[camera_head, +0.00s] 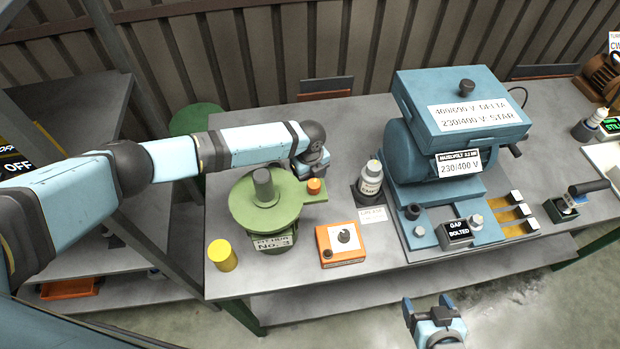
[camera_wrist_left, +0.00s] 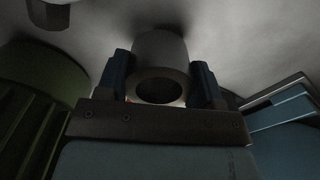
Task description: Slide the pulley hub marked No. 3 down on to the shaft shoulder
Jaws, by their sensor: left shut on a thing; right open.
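My left gripper (camera_wrist_left: 161,78) is shut on a grey hollow cylinder (camera_wrist_left: 160,48), which looks like a hub. Its dark bore faces the left wrist camera. No number shows on it, and in the head view I cannot make it out. My left arm reaches over the bench, its wrist behind and right of a round green part (camera_head: 240,205). A dark upright shaft (camera_head: 263,187) stands on the green part. A label (camera_head: 272,242) in front of it ends in "No. 3". My right gripper (camera_head: 427,304) is open and empty at the bottom, in front of the bench.
An orange box (camera_head: 340,246), a yellow cylinder (camera_head: 222,256) and a white-labelled bottle (camera_head: 371,178) stand around the green part. A large blue machine (camera_head: 460,110) fills the middle right. The bench front (camera_head: 300,287) is mostly clear.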

